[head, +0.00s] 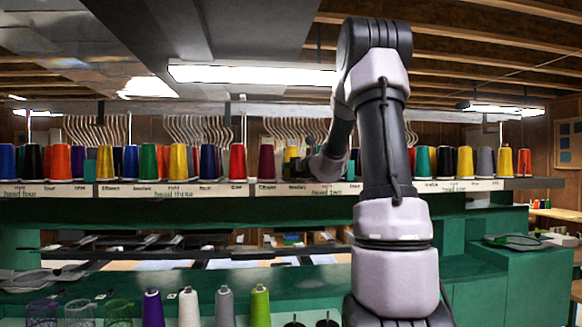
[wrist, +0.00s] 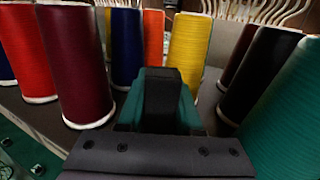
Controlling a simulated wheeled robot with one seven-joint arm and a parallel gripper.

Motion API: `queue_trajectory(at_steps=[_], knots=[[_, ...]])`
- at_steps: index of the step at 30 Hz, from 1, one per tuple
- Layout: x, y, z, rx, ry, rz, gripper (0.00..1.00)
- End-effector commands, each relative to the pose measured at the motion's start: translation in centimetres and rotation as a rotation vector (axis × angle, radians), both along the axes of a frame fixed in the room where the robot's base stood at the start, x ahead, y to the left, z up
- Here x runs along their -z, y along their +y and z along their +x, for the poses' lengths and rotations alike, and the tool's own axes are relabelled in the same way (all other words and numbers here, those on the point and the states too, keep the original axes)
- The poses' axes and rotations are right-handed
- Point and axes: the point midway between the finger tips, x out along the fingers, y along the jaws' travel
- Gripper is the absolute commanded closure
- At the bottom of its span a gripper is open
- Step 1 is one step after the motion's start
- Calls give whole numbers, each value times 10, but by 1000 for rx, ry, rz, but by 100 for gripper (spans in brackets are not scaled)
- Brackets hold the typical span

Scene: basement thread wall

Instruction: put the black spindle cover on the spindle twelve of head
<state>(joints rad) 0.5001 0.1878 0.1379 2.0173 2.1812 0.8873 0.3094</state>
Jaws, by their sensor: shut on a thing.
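My gripper (wrist: 163,84) is low in the wrist view, amid the thread cones on the shelf. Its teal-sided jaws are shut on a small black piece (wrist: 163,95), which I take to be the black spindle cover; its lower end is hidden. In the head view my gripper is dark and half hidden behind my arm, at shelf height over the head two label (head: 332,190). Spindle twelve cannot be picked out in either view.
A maroon cone (wrist: 75,65) stands left of my gripper, a yellow cone (wrist: 188,50) behind it, and a black cone (wrist: 262,72) and a teal cone (wrist: 290,110) at right. Labelled shelf edge (head: 130,190) runs across. More cones stand on the green counter (head: 400,285) below.

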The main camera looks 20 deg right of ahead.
Motion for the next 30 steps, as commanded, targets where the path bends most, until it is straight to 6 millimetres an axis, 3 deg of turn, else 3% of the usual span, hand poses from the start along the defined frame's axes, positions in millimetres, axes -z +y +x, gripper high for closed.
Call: queue_trajectory(at_steps=[13, 14, 15, 16, 30], knots=[[6, 0, 0, -1, 0, 0, 100], [6, 0, 0, -1, 0, 0, 54], [6, 0, 0, 0, 0, 0, 39], [6, 0, 0, 0, 0, 0, 31], [5, -3, 0, 5, -2, 0, 31]])
